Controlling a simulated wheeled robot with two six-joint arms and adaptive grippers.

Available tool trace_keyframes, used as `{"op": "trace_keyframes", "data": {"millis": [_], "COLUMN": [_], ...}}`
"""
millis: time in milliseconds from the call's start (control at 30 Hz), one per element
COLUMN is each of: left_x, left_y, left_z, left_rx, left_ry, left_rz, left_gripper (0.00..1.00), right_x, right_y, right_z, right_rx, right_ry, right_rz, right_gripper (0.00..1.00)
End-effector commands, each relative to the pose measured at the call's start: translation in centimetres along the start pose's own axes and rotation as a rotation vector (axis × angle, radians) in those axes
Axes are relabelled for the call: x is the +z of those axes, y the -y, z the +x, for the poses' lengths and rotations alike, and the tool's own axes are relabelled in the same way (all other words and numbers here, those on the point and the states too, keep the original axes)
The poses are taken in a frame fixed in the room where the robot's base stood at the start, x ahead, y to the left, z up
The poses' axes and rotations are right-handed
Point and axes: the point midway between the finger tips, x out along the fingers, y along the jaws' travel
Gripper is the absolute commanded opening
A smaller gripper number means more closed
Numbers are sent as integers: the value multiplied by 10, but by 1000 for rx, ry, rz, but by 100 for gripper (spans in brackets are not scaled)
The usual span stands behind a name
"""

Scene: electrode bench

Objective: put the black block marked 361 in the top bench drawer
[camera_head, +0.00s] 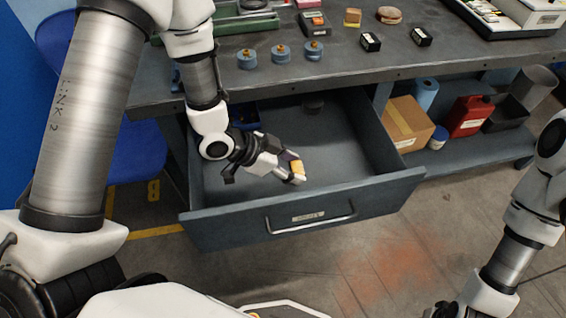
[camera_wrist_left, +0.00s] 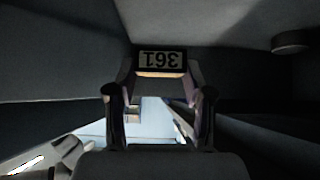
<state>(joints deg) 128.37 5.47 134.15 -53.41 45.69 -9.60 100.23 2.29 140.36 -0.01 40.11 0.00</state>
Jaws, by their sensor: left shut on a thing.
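The top bench drawer (camera_head: 225,222) is pulled open, its inside visible in the head view. My left gripper (camera_head: 290,170) is inside the drawer's outline, over its floor, shut on the black block marked 361. I cannot tell whether the block touches the drawer floor.
On the bench top (camera_head: 340,62) stand several blue round pieces (camera_head: 280,54) and two other black labelled blocks (camera_head: 371,42). A cardboard box (camera_head: 408,124) and red container (camera_head: 468,117) stand on the lower shelf.

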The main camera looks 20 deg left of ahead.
Motion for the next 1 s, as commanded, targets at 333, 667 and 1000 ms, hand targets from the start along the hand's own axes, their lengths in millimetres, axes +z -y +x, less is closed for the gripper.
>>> {"op": "trace_keyframes", "data": {"millis": [333,667,1000], "left_x": [46,67,70], "left_y": [0,0,0], "left_z": [45,66,68], "left_rx": [0,-2,-1], "left_ry": [1,0,1], "left_rz": [-1,0,-1], "left_gripper": [4,4,77], "right_x": [0,0,0], "right_y": [0,0,0], "right_z": [12,16,18], "right_rx": [0,0,0], "right_ry": [-1,0,0], "right_rz": [0,0,0], "right_gripper": [0,0,0]}}
